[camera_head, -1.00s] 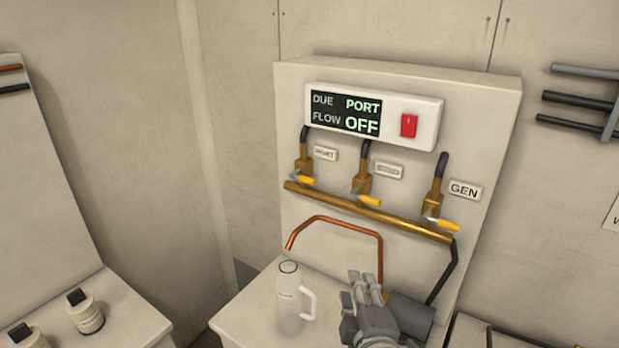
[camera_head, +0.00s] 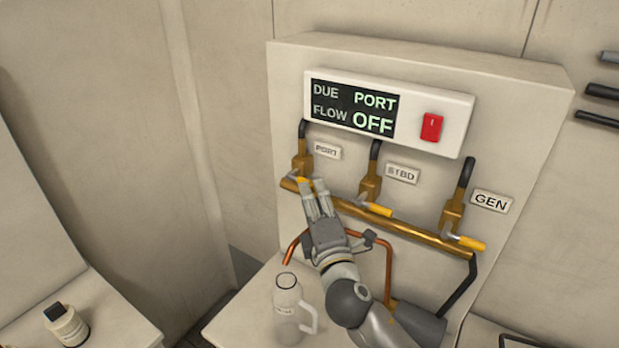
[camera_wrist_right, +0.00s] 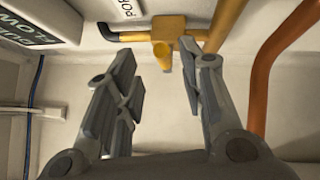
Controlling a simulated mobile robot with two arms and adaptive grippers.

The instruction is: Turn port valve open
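The port valve (camera_head: 302,161) is a brass body on the manifold, at the left of three valves, beside a label reading PORT (camera_head: 328,151). Its yellow handle (camera_head: 305,182) is partly hidden by my right gripper (camera_head: 316,190). In the right wrist view the yellow handle (camera_wrist_right: 161,58) shows end-on between the spread fingers of my right gripper (camera_wrist_right: 158,68). The fingers are open, with gaps on both sides of the handle. The display (camera_head: 352,108) reads DUE PORT, FLOW OFF. My left gripper is out of view.
The STBD valve (camera_head: 371,188) and GEN valve (camera_head: 452,213) stand to the right on the brass pipe (camera_head: 415,237). A copper pipe (camera_head: 389,270) runs behind my right arm. A clear jug (camera_head: 286,307) stands below. A red switch (camera_head: 431,127) is beside the display.

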